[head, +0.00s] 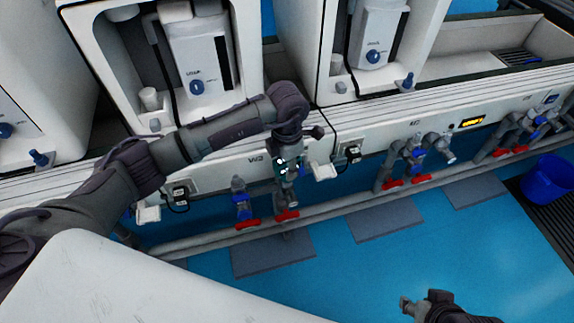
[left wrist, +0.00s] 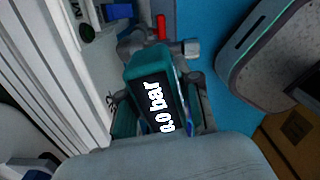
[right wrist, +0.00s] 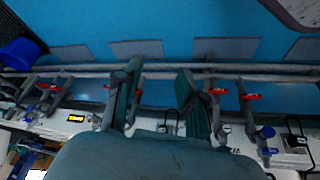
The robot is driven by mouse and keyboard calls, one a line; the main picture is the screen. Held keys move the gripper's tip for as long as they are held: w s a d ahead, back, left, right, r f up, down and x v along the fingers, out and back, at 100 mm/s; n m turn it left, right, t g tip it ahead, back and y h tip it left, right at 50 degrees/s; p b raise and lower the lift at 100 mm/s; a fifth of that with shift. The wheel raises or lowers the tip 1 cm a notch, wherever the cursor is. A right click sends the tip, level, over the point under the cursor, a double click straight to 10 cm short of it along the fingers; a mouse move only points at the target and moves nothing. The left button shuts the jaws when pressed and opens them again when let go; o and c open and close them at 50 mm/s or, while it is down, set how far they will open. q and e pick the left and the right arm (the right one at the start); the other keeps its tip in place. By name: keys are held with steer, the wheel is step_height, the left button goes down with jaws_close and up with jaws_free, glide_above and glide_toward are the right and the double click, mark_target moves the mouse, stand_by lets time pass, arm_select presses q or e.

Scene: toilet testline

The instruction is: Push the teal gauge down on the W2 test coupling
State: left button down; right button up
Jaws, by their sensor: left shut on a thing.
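The teal gauge (left wrist: 140,68) reads "0.0 bar" in the left wrist view, and my left gripper (left wrist: 165,105) is shut around it. In the head view my left gripper (head: 287,170) is low at the front panel, just right of the W2 label (head: 256,158). The gauge is mostly hidden there by the gripper. The W2 coupling pipework (head: 291,198) stands directly below it, with a red handle (head: 287,215). Whether the gauge is seated on the coupling cannot be told. My right gripper (head: 418,304) is over the blue floor, away from the panel; its fingers (right wrist: 160,95) are apart and empty.
More pipework with red handles (head: 393,183) stands along the panel to the right. A blue-topped valve (head: 240,188) stands just left of the W2 coupling. A blue bucket (head: 546,180) is at the far right. The floor (head: 360,270) in front is mostly clear, with grey mats.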

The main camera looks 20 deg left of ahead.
arm_select(q)
steer(key=shift+f, duration=0.3)
arm_select(e)
steer(key=shift+w+a+r+t, duration=0.1)
steer(key=shift+w+a+t, duration=0.2)
steer(key=shift+w+t, duration=0.35)
arm_select(q)
steer(key=shift+f, duration=0.1)
arm_select(e)
steer(key=shift+w+a, duration=0.1)
steer(key=shift+w, duration=0.3)
arm_select(q)
steer(key=c, duration=0.7)
jaws_free()
arm_select(e)
steer(key=shift+r, duration=0.1)
arm_select(q)
step_height(320, 180, up, 12)
steer(key=shift+r, duration=0.1)
